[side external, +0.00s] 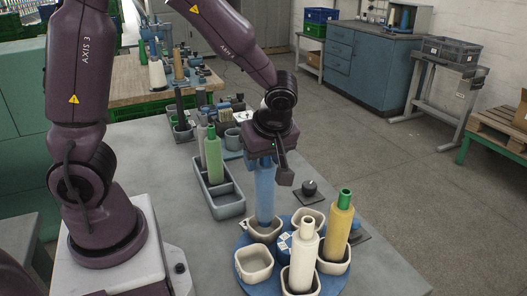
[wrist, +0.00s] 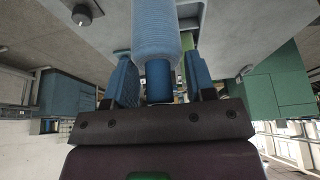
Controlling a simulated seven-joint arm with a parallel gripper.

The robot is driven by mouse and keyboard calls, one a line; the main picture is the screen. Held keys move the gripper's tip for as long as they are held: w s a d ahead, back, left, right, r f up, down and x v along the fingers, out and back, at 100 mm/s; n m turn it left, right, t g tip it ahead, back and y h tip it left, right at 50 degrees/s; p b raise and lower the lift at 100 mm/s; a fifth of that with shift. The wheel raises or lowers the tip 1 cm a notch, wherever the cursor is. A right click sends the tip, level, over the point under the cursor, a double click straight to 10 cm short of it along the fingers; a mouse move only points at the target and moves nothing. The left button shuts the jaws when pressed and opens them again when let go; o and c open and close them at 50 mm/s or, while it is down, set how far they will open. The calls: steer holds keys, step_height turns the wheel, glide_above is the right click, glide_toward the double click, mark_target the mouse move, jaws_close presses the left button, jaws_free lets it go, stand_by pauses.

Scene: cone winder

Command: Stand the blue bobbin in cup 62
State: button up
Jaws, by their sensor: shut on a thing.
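The blue bobbin (side external: 265,190) is upright under my gripper (side external: 264,158), which is shut on its upper end. In the wrist view the bobbin (wrist: 155,38) has its narrower neck between the two fingers of my gripper (wrist: 160,82). The bobbin's lower end is at the mouth of a cream cup (side external: 263,235) at the back left of a round blue carrier (side external: 247,283). I cannot tell whether it rests on the cup's floor. The cup numbers are too small to read, so I cannot tell which is cup 62.
On the carrier, a cream bobbin (side external: 303,258) and a yellow bobbin with a green top (side external: 339,225) stand in cups. A front-left cup (side external: 254,263) is empty. A grey tray (side external: 225,204) holds a green bobbin (side external: 214,160). A black knob (side external: 309,188) stands behind the carrier.

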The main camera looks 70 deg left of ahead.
steer(key=shift+f, duration=0.7)
steer(key=shift+f, duration=0.75)
stand_by(0.3)
steer(key=shift+f, duration=0.35)
steer(key=o, duration=1)
steer(key=shift+c, duration=0.2)
steer(key=shift+r, duration=0.1)
